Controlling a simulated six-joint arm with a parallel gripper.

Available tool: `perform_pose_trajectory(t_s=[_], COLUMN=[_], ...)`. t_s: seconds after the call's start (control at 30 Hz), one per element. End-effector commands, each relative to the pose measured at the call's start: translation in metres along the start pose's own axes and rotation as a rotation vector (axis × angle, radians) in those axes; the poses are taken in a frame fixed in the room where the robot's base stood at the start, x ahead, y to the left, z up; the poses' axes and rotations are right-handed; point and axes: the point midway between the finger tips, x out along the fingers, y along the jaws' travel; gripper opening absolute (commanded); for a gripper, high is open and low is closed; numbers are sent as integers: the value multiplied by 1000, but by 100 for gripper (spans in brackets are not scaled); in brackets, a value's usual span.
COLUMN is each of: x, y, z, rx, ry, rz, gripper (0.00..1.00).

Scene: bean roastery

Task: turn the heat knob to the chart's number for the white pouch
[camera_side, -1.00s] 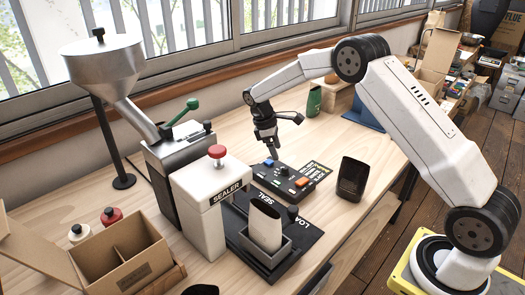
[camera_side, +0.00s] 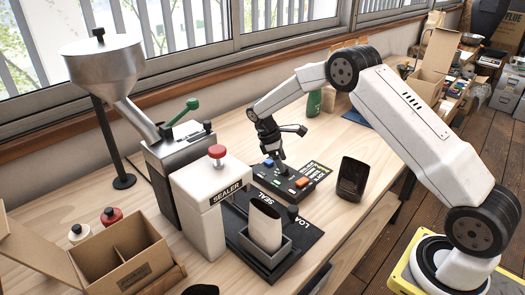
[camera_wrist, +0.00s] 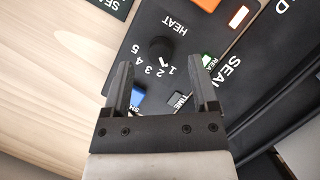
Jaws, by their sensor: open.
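The black heat knob (camera_wrist: 160,50) is on the dark control panel, under the word HEAT, with numbers 1 to 5 around one side. Its white mark appears to point near 1 or 2; I cannot tell exactly. In the wrist view my gripper (camera_wrist: 164,76) is open, its fingers apart, with the knob ahead between their lines. In the side view my gripper (camera_side: 281,157) is low over the control panel (camera_side: 310,190); the knob is hard to make out there. The white pouch (camera_side: 264,226) stands in a dark holder before the sealer. A black card with white print (camera_side: 319,169) lies behind the panel, unreadable.
The panel also bears a blue button (camera_wrist: 138,96), a green button (camera_wrist: 208,60) and an orange button (camera_side: 302,182). The white sealer (camera_side: 205,200) stands to the left. A dark pouch (camera_side: 352,178) stands right of the panel. Bare wood lies around it.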

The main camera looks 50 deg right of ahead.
Motion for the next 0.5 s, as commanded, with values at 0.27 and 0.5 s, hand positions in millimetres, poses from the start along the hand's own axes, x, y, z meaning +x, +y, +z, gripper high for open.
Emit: perform_pose_trajectory(t_s=[0.27,0.5], x=[23,25], y=[0,0], z=[0,0], rx=[1,1], ry=[1,1], rz=[0,1], gripper=[76,76])
